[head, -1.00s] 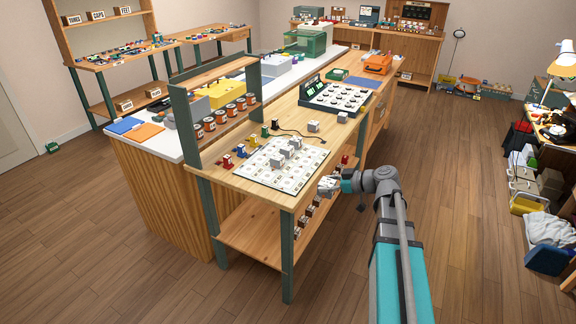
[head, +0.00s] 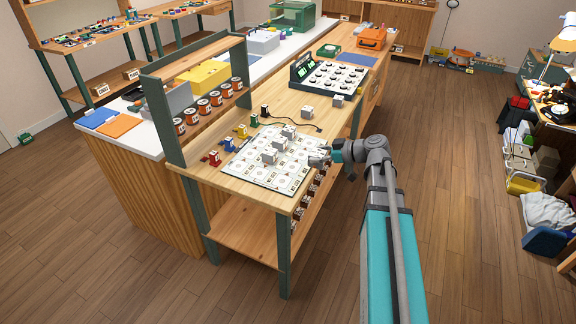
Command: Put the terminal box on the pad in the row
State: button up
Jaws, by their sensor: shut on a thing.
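My gripper (head: 317,158) is at the right edge of the white card mat (head: 240,178) on the wooden bench. It is shut on a small pale block, which I take for the terminal box (head: 314,162); the fingers hide much of it. Pads printed on the mat lie in rows. Three grey-white boxes stand on the mat in a slanting line: a near one (head: 269,156), a middle one (head: 280,143) and a far one (head: 289,131). The held block looks close over the mat's right edge; I cannot tell whether it touches.
Red (head: 212,158), blue (head: 228,144), yellow (head: 241,131) and other coloured pieces line the mat's left side. Loose boxes (head: 307,112) (head: 338,101) and a black cable (head: 300,126) lie behind it. A dial panel (head: 335,76) stands farther back. An upright shelf frame (head: 165,120) rises at left.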

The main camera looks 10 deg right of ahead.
jog(key=shift+a, duration=0.15)
jog(key=shift+w+r+t+p, duration=0.15)
jog(key=shift+r+t+p, duration=0.15)
jog(key=shift+r+p, duration=0.35)
jog(key=shift+f, duration=0.1)
jog(key=shift+w+f+b, duration=0.2)
jog(key=shift+w+b, duration=0.15)
jog(key=w+a+f+b, duration=0.1)
jog(key=w+f+b, duration=0.2)
jog(key=w, duration=0.1)
jog(key=w+a+f+b, duration=0.2)
jog(key=w, duration=0.1)
jog(key=w+a+f+b, duration=0.1)
jog(key=w+f+b, duration=0.2)
jog(key=w, duration=0.1)
jog(key=shift+w+a+f+b, duration=0.3)
jog(key=shift+w+a, duration=0.05)
